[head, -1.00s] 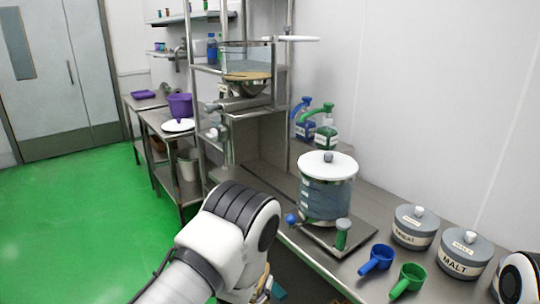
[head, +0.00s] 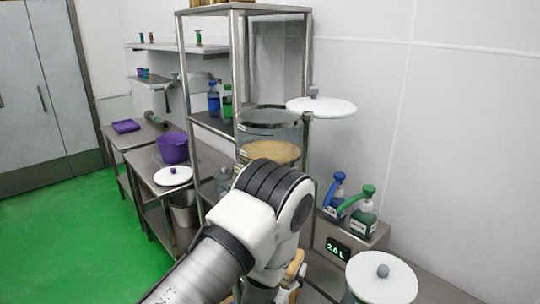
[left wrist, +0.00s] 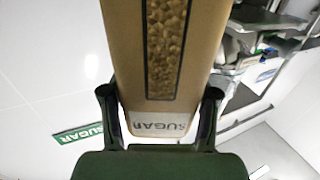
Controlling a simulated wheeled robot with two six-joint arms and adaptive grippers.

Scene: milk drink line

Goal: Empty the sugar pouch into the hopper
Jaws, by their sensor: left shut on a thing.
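The sugar pouch (left wrist: 195,55) is brown with a clear window showing tan grains and a white SUGAR label that reads upside down. My left gripper (left wrist: 160,108) is shut on it, one finger on each side, in the left wrist view. In the head view my arm hides most of the gripper, and only a tan bit of the pouch shows low beside the wrist. The hopper (head: 268,128) appears to be the clear round vessel with tan contents on the steel rack, behind my wrist. Its top looks open. My right gripper is out of view.
A white lid (head: 320,106) sits out to the right of the hopper. Blue and green pump bottles (head: 362,218) stand on a box with a green display (head: 337,249). A white-lidded vessel (head: 382,280) is at lower right. A purple bucket (head: 172,148) stands left.

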